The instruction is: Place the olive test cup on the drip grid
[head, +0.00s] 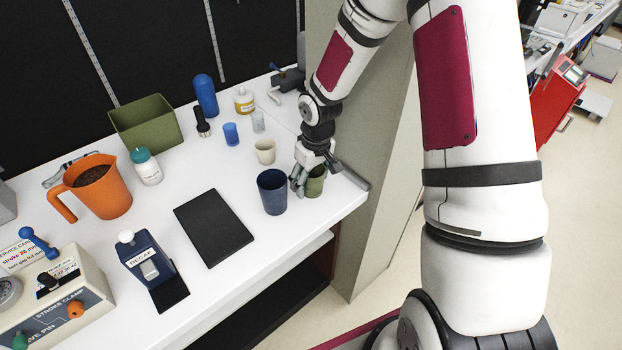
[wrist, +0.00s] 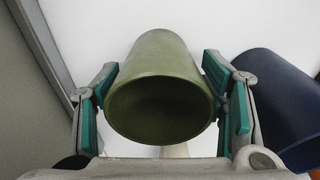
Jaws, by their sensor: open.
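The olive cup (head: 316,184) stands at the right end of the white counter, partly hidden by my gripper (head: 308,180). In the wrist view the olive cup (wrist: 158,90) lies between the two teal-padded fingers of my gripper (wrist: 163,88), its mouth facing the camera. The fingers are open, one on each side of the cup, with a narrow gap on the left; contact on the right is hard to tell. A flat black rectangular pad (head: 213,227), which may be the drip grid, lies bare mid-counter.
A dark blue cup (head: 272,192) stands close left of my gripper; it also shows in the wrist view (wrist: 282,100). A cream cup (head: 265,151) stands behind. A wall borders the counter's right end.

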